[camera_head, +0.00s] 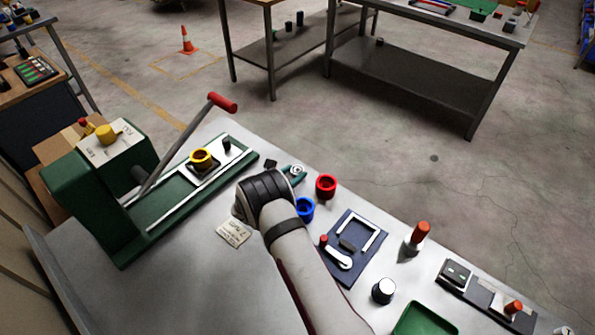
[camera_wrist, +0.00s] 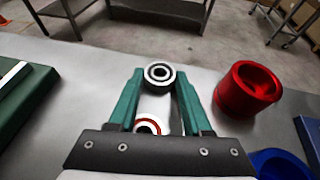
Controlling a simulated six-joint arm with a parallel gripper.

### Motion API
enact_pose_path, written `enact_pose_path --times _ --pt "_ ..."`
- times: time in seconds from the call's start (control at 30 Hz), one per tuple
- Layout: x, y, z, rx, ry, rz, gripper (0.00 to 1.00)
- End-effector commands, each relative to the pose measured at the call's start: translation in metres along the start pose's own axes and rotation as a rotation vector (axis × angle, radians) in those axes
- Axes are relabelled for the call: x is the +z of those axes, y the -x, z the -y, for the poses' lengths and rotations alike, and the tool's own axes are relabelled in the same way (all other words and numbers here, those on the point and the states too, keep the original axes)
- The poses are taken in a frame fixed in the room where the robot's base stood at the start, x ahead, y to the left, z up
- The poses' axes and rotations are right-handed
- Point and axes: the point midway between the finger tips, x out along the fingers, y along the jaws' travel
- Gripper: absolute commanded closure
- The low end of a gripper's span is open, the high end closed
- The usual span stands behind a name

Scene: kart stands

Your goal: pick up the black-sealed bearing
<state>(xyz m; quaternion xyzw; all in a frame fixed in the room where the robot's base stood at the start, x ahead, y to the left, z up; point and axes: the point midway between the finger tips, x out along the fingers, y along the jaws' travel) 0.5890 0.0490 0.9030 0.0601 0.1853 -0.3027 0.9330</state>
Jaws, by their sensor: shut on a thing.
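The black-sealed bearing (camera_wrist: 159,76), a ring with a dark face and bright rims, is between the tips of my gripper (camera_wrist: 159,80) in the wrist view. My gripper's green fingers are shut on it. In the head view my gripper (camera_head: 292,173) is over the bench, with the pale ring of the bearing (camera_head: 297,169) at its tips. A second bearing with a red seal (camera_wrist: 147,126) shows between the fingers nearer the palm, partly hidden by the gripper body. I cannot tell how high the held bearing is above the bench.
A red cup (camera_head: 326,185) and a blue cup (camera_head: 304,209) stand close right of my gripper. A green press (camera_head: 85,195) with a red-handled lever and a yellow cup (camera_head: 202,157) is at left. A dark blue mat (camera_head: 335,262) with parts lies at right.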

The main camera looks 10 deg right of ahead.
Motion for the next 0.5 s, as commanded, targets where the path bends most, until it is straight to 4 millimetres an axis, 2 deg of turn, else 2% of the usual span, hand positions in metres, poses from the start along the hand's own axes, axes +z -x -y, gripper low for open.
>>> enact_pose_path --times 0.03,0.17,0.5 --pt "0.0001 0.0001 0.0000 0.000 0.000 0.000 0.77" --pt "0.0001 0.0001 0.0000 0.000 0.000 0.000 1.00" --pt "0.0031 0.0013 -0.0001 0.000 -0.001 0.000 1.00"
